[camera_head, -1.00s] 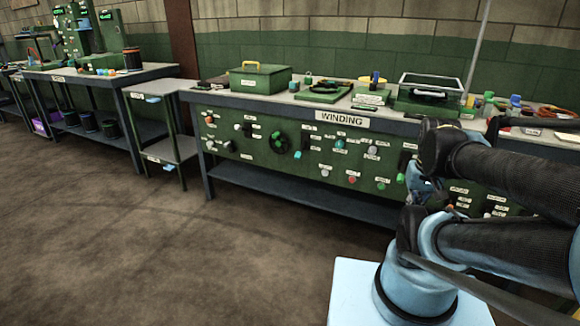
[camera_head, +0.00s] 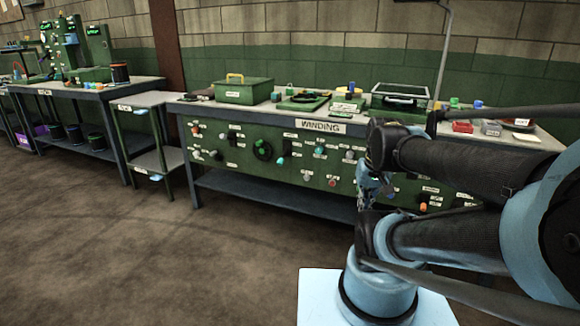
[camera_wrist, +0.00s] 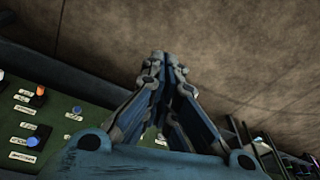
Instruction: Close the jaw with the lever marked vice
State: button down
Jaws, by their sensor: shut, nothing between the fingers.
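I cannot make out a label reading vice, nor pick out that lever or its jaw; most labels are too small to read. A green control panel (camera_head: 228,147) with several knobs, buttons and switches fronts the bench marked WINDING (camera_head: 320,126). My gripper (camera_wrist: 163,62) is shut and empty in the wrist view, with bare floor past its fingertips. The panel also shows at the left of the wrist view (camera_wrist: 60,128). In the head view, my gripper (camera_head: 368,192) is small and dark in front of the panel, and my arm hides the panel's right part.
A green box with a yellow handle (camera_head: 244,91) and a dark case (camera_head: 398,96) stand on the bench top. A small two-tier stand (camera_head: 153,100) and another workbench (camera_head: 90,84) stand at left. The floor (camera_head: 110,240) in front is clear.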

jog(key=w+a+r+m+t+y, duration=0.1)
jog(key=w+a+r+y, duration=0.2)
jog(key=w, duration=0.9)
jog(key=w+a+r+m+y, duration=0.15)
jog(key=w+a, duration=0.45)
jog(key=w, duration=0.7)
jog(key=w+a+r+m+t+y, duration=0.15)
jog(key=w+a+y, duration=0.25)
jog(key=w, duration=0.8)
jog(key=w+a+f+m+y, duration=0.15)
jog(key=w+f, duration=0.25)
jog(key=w, duration=0.5)
jog(key=m+t+y, duration=0.3)
jog(key=m+y, duration=0.1)
jog(key=y, duration=0.1)
send_near(283, 156)
jog(key=shift+w+a+f, duration=2.25)
jog(key=shift+w+a, duration=0.2)
jog(key=shift+a, duration=0.05)
